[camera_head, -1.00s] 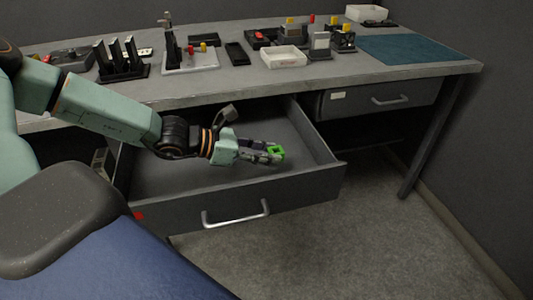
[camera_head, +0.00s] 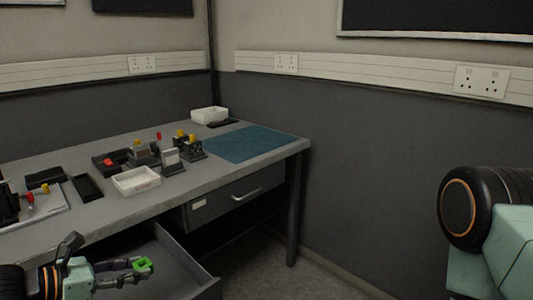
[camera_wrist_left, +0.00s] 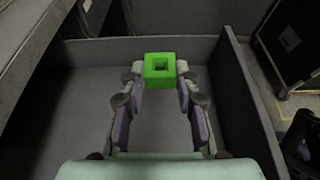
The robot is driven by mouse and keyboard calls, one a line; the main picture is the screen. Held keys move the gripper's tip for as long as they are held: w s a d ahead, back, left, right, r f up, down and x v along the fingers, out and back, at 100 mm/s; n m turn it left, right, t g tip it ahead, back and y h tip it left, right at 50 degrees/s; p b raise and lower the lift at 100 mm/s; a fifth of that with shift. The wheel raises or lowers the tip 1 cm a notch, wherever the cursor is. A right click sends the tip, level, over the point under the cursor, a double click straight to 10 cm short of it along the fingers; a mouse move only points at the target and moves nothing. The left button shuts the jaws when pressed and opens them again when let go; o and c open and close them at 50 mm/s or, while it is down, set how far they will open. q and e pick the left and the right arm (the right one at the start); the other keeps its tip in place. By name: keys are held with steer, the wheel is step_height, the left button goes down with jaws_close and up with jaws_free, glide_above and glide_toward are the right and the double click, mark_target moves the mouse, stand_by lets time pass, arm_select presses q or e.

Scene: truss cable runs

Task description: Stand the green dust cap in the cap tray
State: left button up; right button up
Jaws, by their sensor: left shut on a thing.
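The green dust cap (camera_head: 143,265) is a small bright green block with a square hole. My left gripper (camera_wrist_left: 159,76) is shut on it, one fingertip on each side, over the open drawer. The cap (camera_wrist_left: 160,66) shows its hole facing the camera in the left wrist view. A white tray (camera_head: 137,191) stands near the front edge of the bench, and a second white tray (camera_head: 209,115) stands at the back corner. I cannot tell by sight which is the cap tray. Part of my right arm shows at the right edge; its gripper is out of view.
The open drawer (camera_head: 192,262) juts out below the bench front. Black holders with red and yellow parts (camera_head: 187,145) stand behind the front white tray. A black block (camera_head: 88,187) lies left of it. A teal mat (camera_head: 250,144) leaves clear room at right.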

arm_select(q)
step_height(320, 180, up, 6)
steer(key=p, duration=0.5)
arm_select(e)
step_height(320, 180, up, 6)
arm_select(q)
steer(key=s+d+m+g+h+b, duration=0.1)
steer(key=s+d+m+b, duration=0.15)
steer(key=d, duration=0.45)
steer(key=s+d+f+g+h+b, duration=0.1)
steer(key=s+d+f+b, duration=0.3)
steer(key=d+f, duration=0.1)
steer(key=shift+s+d+f+g, duration=0.2)
steer(key=shift+s+d+g, duration=0.2)
steer(key=shift+d, duration=0.3)
arm_select(e)
step_height(320, 180, down, 7)
